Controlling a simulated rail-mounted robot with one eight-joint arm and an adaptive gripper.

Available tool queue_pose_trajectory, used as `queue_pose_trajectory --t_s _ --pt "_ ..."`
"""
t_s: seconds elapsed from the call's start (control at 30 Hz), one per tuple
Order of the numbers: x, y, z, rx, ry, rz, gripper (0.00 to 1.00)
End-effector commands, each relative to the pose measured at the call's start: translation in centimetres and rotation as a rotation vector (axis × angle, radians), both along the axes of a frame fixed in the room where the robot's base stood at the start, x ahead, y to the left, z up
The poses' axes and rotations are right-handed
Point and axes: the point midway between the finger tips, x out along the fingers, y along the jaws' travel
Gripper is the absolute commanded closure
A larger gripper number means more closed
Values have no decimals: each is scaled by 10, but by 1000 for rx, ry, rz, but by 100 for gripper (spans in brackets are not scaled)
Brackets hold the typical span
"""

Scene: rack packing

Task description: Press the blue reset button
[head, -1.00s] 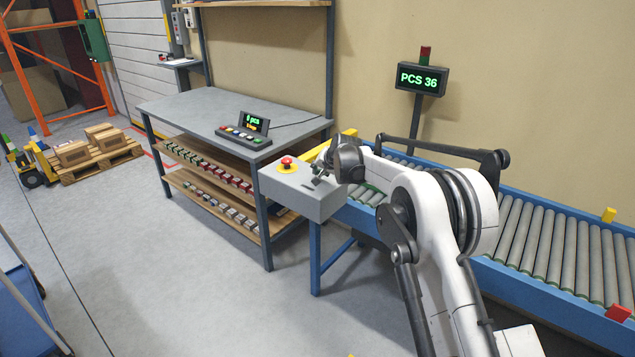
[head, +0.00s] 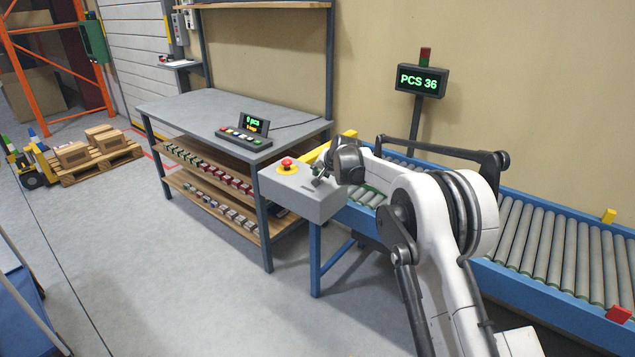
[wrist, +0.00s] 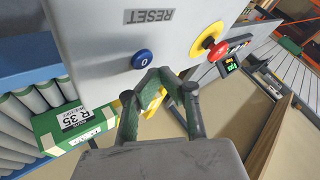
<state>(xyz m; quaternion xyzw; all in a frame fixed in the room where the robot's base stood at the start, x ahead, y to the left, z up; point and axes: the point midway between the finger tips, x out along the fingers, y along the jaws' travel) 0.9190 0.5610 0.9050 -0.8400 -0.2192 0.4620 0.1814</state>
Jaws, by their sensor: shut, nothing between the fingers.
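The blue reset button (wrist: 142,59) is a round knob on the grey control box, under a RESET label (wrist: 149,16) that reads upside down in the wrist view. My gripper (wrist: 160,78) is shut and empty, its fingertips just below and right of the button in that view. I cannot tell whether they touch it. In the head view my gripper (head: 319,181) is over the right part of the control box (head: 305,202), and the blue button is hidden there.
A red mushroom button on a yellow base (head: 287,166) is on the same box, close by. A roller conveyor (head: 545,250) runs to the right, with a green box labelled R 35 (wrist: 75,122) on it. A workbench (head: 200,106) with a button console (head: 244,137) stands behind left.

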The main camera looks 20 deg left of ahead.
Motion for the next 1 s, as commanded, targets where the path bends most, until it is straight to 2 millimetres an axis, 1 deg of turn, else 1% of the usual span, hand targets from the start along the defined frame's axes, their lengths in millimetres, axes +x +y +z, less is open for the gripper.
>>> queue_pose_trajectory --t_s 0.2,0.47,1.0 --pt "0 0 -1 0 0 0 100" --pt "0 0 -9 0 0 0 100" --pt "0 0 -10 0 0 0 100"
